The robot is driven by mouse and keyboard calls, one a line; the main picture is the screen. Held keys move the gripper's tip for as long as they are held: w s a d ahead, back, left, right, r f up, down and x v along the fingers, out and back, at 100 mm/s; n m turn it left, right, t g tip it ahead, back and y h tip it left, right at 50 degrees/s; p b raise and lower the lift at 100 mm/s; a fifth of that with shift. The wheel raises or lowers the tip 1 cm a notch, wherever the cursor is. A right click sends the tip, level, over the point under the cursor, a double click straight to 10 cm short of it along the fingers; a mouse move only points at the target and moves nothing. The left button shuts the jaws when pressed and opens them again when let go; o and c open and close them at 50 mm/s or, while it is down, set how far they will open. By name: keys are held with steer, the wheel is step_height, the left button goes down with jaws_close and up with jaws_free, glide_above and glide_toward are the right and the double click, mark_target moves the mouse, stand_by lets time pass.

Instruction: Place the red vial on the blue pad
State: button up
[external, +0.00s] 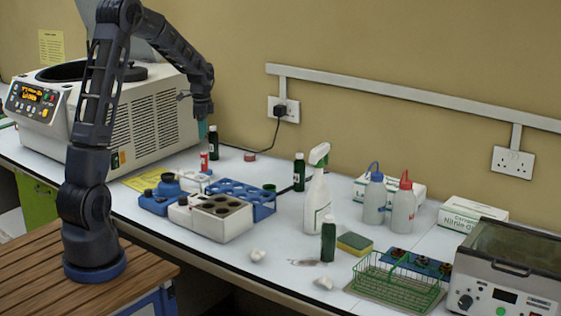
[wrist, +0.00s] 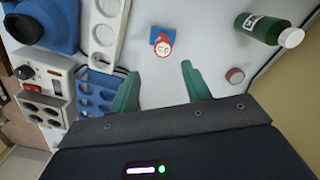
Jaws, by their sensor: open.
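In the wrist view the vial (wrist: 165,43) shows from above with a pale, marked top. The small blue pad (wrist: 154,34) shows beneath and around it, and the vial's base appears to be on the pad, partly hiding it. My gripper (external: 203,129) hangs pointing down above the vial. Its teal fingers (wrist: 159,88) are spread apart with nothing between them, and the vial lies beyond the fingertips, apart from them.
A dark green bottle (wrist: 266,27) and a red round item (wrist: 235,76) are to the right of the vial. A blue rack (external: 245,196), a white block with dark wells (external: 222,218) and the centrifuge (external: 150,120) stand close by. Bench between vial and red item is clear.

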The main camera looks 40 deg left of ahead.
steer(key=s+d+r+n+t, duration=0.1)
steer(key=s+d+r+n, duration=0.25)
steer(key=s+r, duration=0.45)
steer(key=s+d+r+n+t, duration=0.15)
steer(key=s+d+r, duration=0.25)
steer(key=s+r, duration=0.45)
steer(key=s+d+n+t, duration=0.1)
steer(key=s+d+n, duration=0.1)
steer(key=s, duration=0.9)
steer(key=s+d+n+t, duration=0.1)
steer(key=s+n, duration=0.3)
steer(key=s, duration=0.7)
steer(key=shift+s+d+f, duration=0.35)
steer(key=shift+d+f, duration=0.05)
steer(key=shift+d, duration=0.5)
